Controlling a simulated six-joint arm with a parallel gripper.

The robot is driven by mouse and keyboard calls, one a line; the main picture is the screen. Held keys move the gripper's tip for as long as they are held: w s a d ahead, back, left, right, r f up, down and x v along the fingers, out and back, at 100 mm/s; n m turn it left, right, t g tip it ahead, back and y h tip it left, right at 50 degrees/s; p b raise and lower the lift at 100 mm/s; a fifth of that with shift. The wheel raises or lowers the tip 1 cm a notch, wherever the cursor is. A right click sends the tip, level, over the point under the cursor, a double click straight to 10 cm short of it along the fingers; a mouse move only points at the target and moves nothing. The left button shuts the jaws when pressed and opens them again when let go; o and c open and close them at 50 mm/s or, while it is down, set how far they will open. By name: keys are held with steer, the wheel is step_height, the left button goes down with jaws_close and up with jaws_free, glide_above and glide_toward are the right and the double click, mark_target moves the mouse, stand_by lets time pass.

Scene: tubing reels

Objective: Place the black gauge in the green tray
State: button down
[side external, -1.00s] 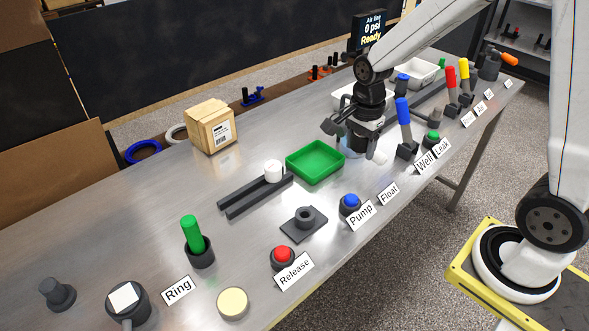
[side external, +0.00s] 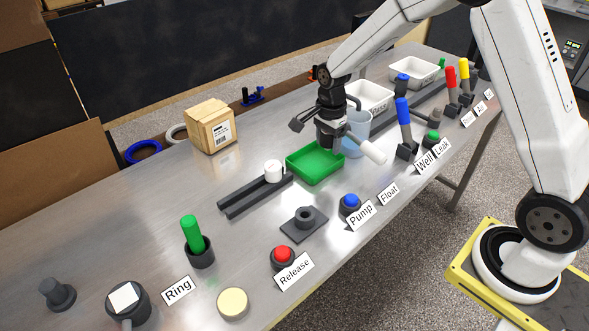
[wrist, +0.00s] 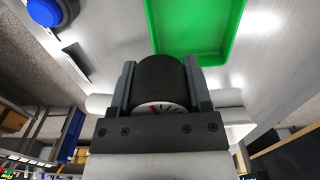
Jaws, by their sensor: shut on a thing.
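The black gauge (wrist: 158,82) is a dark cylinder with a white dial face, held between the two fingers of my gripper (wrist: 157,88) in the wrist view. In the side view my gripper (side external: 330,140) is above the table at the back right part of the green tray (side external: 307,168). The gauge is hard to tell from the dark gripper there. The green tray is shallow and looks empty. It also shows in the wrist view (wrist: 195,52), just beyond the gauge. I cannot tell whether the gauge is fully over the tray.
A clear bluish cup (side external: 357,130) stands close behind my gripper. A dark rail with a white cylinder (side external: 273,171) lies left of the tray. A blue button (side external: 350,201) and blue-handled lever (side external: 403,112) are to the right. White bins (side external: 370,97) stand behind.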

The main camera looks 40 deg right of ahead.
glide_above(315, 166)
steer(key=shift+s+f, duration=0.15)
steer(key=shift+f, duration=0.95)
steer(key=shift+s+f, duration=0.1)
steer(key=shift+f, duration=1)
steer(key=shift+w+f, duration=0.3)
steer(key=shift+f, duration=1.55)
steer(key=shift+f, duration=0.15)
jaws_free()
step_height(315, 166, up, 12)
steer(key=shift+r, duration=0.2)
